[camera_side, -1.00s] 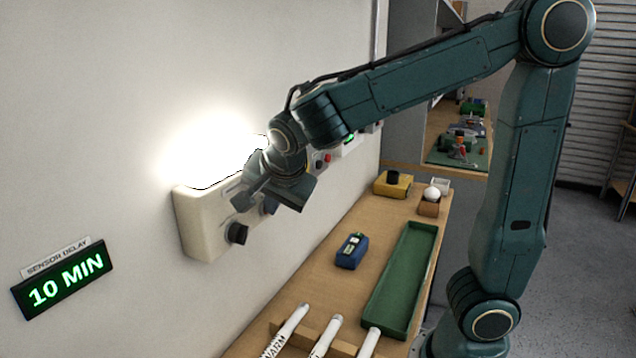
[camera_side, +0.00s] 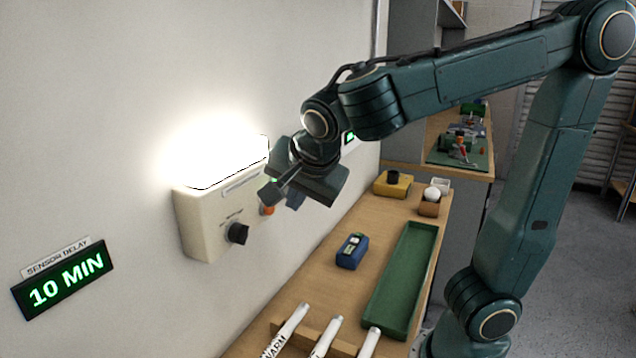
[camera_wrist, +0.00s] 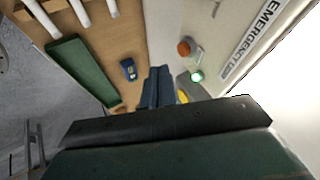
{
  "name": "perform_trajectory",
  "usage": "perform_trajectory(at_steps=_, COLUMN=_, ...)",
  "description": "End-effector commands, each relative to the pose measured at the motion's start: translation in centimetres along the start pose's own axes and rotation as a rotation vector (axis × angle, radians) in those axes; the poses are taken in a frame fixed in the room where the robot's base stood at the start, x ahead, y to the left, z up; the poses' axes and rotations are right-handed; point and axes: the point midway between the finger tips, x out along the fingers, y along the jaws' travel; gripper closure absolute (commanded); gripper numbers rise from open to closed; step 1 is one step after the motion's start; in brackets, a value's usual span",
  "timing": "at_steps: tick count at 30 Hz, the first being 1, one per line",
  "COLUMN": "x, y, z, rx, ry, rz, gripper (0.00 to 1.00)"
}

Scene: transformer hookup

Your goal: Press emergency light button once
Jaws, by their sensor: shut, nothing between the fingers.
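The emergency light unit (camera_side: 200,228) is a cream box on the wall at the left in the side view, with a bright white glow along its top. Its front has a black knob (camera_side: 237,233) and an orange button (camera_side: 267,210), which also shows in the wrist view (camera_wrist: 184,48). A small green-lit round part (camera_wrist: 197,76) sits beside that button. An EMERGENCY label (camera_wrist: 262,30) shows at upper right in the wrist view. My gripper (camera_wrist: 160,70) is shut and empty, its dark blue fingers left of the button. In the side view my gripper (camera_side: 294,203) partly hides the unit's right end.
A wooden bench (camera_side: 290,293) below holds a blue device (camera_side: 352,251), a green tray (camera_side: 385,318), a yellow block (camera_side: 392,187) and several white tubes (camera_side: 324,336). A SENSOR DELAY display (camera_side: 65,281) reading 10 MIN is on the wall at lower left.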

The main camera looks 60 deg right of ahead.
Motion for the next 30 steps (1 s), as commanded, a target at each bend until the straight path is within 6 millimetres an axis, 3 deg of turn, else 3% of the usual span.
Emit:
perform_trajectory(at_steps=15, x=-5.4, y=0.0, z=0.0, rx=-0.001, ry=-0.001, rz=-0.001, gripper=1.0)
perform_trajectory(at_steps=30, x=-6.3, y=0.1, z=0.0, rx=0.0, ry=-0.001, rz=0.003, gripper=1.0)
